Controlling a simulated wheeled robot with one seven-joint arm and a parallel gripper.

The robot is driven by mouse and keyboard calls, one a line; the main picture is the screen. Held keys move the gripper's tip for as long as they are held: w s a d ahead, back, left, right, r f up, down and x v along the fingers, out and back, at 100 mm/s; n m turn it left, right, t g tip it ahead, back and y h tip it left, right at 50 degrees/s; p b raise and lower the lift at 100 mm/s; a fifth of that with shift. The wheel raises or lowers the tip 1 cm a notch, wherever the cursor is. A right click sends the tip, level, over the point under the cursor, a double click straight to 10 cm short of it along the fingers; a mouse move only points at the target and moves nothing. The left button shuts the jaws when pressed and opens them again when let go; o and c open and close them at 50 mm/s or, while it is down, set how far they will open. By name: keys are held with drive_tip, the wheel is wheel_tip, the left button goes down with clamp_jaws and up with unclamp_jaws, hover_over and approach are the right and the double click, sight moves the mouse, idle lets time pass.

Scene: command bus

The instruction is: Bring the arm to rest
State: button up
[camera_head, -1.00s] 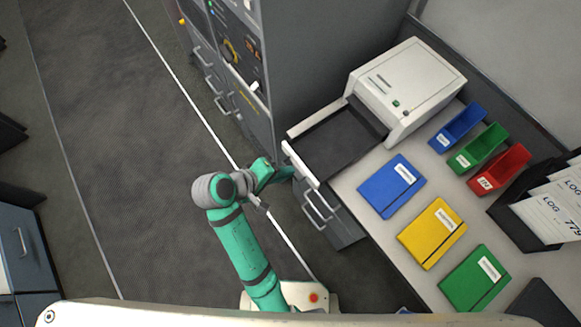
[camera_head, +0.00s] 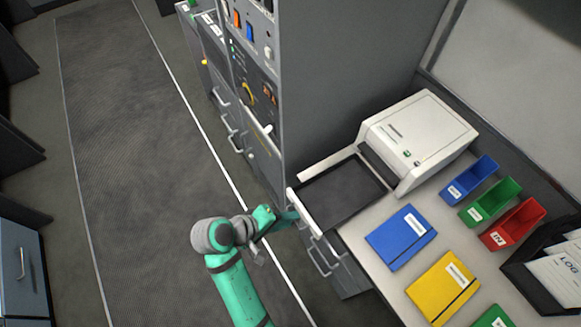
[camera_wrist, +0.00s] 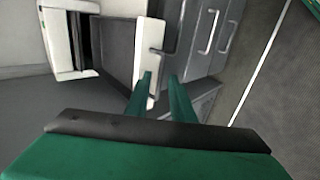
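My teal arm reaches up from the bottom of the head view. My gripper (camera_head: 290,217) is at the front of the pulled-out tray (camera_head: 345,193), close to its white front panel (camera_head: 303,211). The white front panel (camera_wrist: 150,45) lies just beyond the fingertips. I cannot tell whether a finger touches it. The tray extends from a white desktop machine (camera_head: 418,140).
Blue (camera_head: 401,237) and yellow (camera_head: 443,288) folders lie on the desk, with blue, green and red bins (camera_head: 513,222) behind. A tall grey control cabinet (camera_head: 255,110) stands left of the tray. Drawer handles (camera_head: 325,257) project below it. The floor (camera_head: 140,170) at left is clear.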

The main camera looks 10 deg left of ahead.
drive_tip(key=shift+s+a, duration=0.1)
drive_tip(key=w+a+r+t+y, duration=0.1)
drive_tip(key=w+a+t+y, duration=0.15)
drive_tip(key=a, duration=0.25)
drive_tip(key=s+d+f+t+y, duration=0.3)
drive_tip(key=s+d+f+y, duration=0.15)
drive_tip(key=s+f, duration=0.35)
drive_tip(key=s+d+r+m+t, duration=0.4)
drive_tip(key=s+r+m, duration=0.3)
drive_tip(key=s+r, duration=0.5)
drive_tip(key=shift+s+d+r+m, duration=0.2)
drive_tip(key=shift+s+d+m, duration=0.1)
drive_tip(key=shift+s+d, duration=0.3)
